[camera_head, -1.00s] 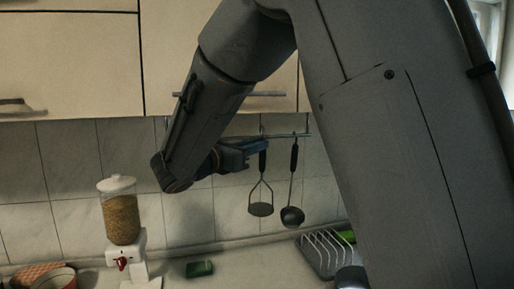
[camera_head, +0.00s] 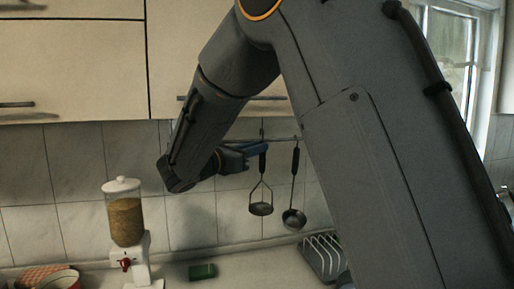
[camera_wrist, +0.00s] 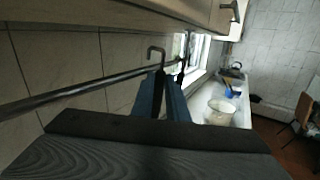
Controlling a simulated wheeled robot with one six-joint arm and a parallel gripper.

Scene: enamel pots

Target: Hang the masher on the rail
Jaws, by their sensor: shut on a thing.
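The masher (camera_head: 261,209) has a dark handle, a wire fork and a round dark head. It hangs upright below my gripper (camera_head: 266,148), which is shut on the upper part of its handle. In the wrist view, my gripper's blue fingers (camera_wrist: 162,96) are close together around the dark handle. The masher's grey hook (camera_wrist: 156,51) sticks up above them, close to the rail (camera_wrist: 82,87). I cannot tell whether the hook rests on the rail. The rail also shows in the head view (camera_head: 282,139), partly behind my arm.
A ladle (camera_head: 293,218) hangs just right of the masher. Cabinets (camera_head: 75,60) are above the rail. Below are a cereal dispenser (camera_head: 126,220), a green sponge (camera_head: 202,271) and a dish rack (camera_head: 322,254).

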